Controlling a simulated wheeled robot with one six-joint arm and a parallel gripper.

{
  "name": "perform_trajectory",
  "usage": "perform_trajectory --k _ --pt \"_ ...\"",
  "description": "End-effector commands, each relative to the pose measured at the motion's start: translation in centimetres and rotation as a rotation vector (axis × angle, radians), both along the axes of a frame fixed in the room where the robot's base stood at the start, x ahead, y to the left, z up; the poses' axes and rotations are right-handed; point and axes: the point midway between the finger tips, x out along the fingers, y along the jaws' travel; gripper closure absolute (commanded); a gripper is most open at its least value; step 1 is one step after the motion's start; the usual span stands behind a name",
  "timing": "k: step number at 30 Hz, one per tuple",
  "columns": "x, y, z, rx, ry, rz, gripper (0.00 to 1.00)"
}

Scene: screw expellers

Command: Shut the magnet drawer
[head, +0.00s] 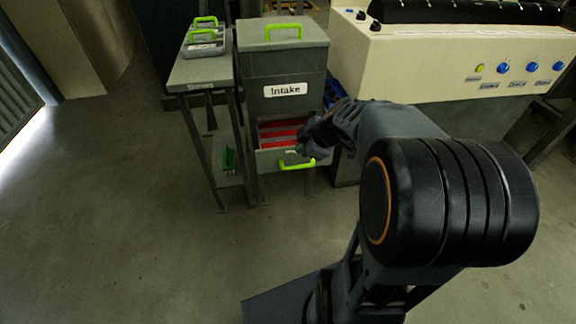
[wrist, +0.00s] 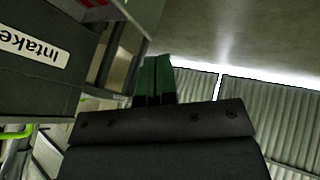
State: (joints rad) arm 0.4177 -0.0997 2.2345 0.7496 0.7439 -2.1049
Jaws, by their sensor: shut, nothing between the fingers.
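The magnet drawer (head: 267,158) sits low in the grey Intake housing (head: 285,108). It is pulled out, with red bars showing inside and a bright green handle (head: 297,165) on its front. My gripper (head: 303,150) is at the right end of the drawer front in the head view; whether it touches the drawer cannot be told. In the wrist view its green fingers (wrist: 154,80) are together with nothing between them. The housing (wrist: 50,85) with its Intake label fills the left of the wrist view. My arm's wrist covers part of the drawer's right side.
A narrow side table (head: 203,70) with a grey lidded box (head: 204,44) stands left of the housing. A cream machine (head: 440,60) with knobs stands to the right. A green object (head: 229,161) lies on the table's lower shelf. The floor in front is clear.

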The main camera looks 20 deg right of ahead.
Motion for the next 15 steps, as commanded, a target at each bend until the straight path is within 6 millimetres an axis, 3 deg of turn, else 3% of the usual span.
perform_trajectory --k 1,6,15 --pt "0.3 -0.4 -1.3 -0.010 -0.014 0.015 1.00" --pt "1.1 -0.9 -2.6 -0.032 -0.041 0.048 1.00" --pt "3.7 0.5 -6.6 -0.035 -0.042 0.055 1.00"
